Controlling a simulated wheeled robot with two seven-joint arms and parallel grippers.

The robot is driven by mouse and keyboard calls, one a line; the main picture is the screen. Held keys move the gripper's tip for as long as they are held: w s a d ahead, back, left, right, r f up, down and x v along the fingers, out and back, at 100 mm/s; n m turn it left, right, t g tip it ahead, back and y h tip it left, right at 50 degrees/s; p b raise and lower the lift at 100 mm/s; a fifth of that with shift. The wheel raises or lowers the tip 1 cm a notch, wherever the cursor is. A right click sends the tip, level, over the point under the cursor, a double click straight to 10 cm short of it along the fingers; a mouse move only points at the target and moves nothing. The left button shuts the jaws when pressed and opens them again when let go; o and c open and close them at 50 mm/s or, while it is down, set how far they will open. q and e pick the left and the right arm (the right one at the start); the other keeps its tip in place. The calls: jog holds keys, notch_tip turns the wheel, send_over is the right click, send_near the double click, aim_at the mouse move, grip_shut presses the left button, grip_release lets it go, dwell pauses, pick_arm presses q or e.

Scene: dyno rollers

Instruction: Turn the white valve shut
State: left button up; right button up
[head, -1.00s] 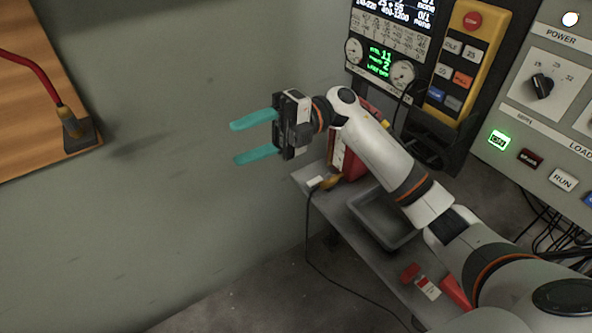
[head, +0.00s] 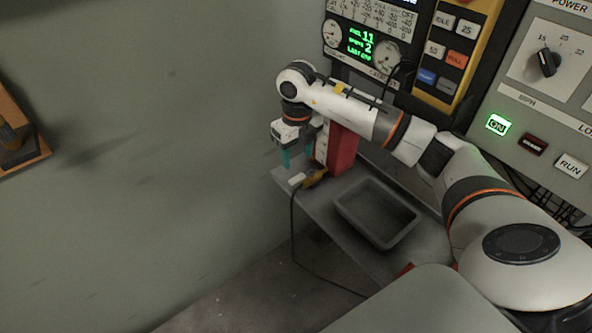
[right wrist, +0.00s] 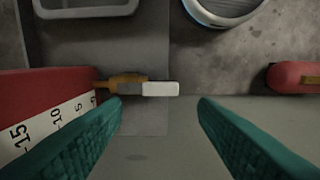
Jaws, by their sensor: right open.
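The white valve handle (head: 297,180) sits on a brass-coloured fitting (head: 316,178) at the left end of a grey shelf, beside a red block. In the right wrist view the white handle (right wrist: 160,89) points right from the brass fitting (right wrist: 123,84). My right gripper (head: 297,158) points down just above the handle, its teal fingers open and empty. In the right wrist view the handle shows between and beyond the fingertips (right wrist: 160,105), apparently untouched. My left gripper is not in view.
The red block (head: 343,150) with a white scale stands close beside the gripper. A grey tray (head: 345,208) lies on the shelf. A cable hangs from the fitting. Control panels (head: 525,110) stand behind at right.

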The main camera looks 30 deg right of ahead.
aim_at(297, 178)
notch_tip(297, 178, down, 7)
jog(key=shift+r, duration=0.1)
dwell(0.3)
jog(key=c, duration=1.1)
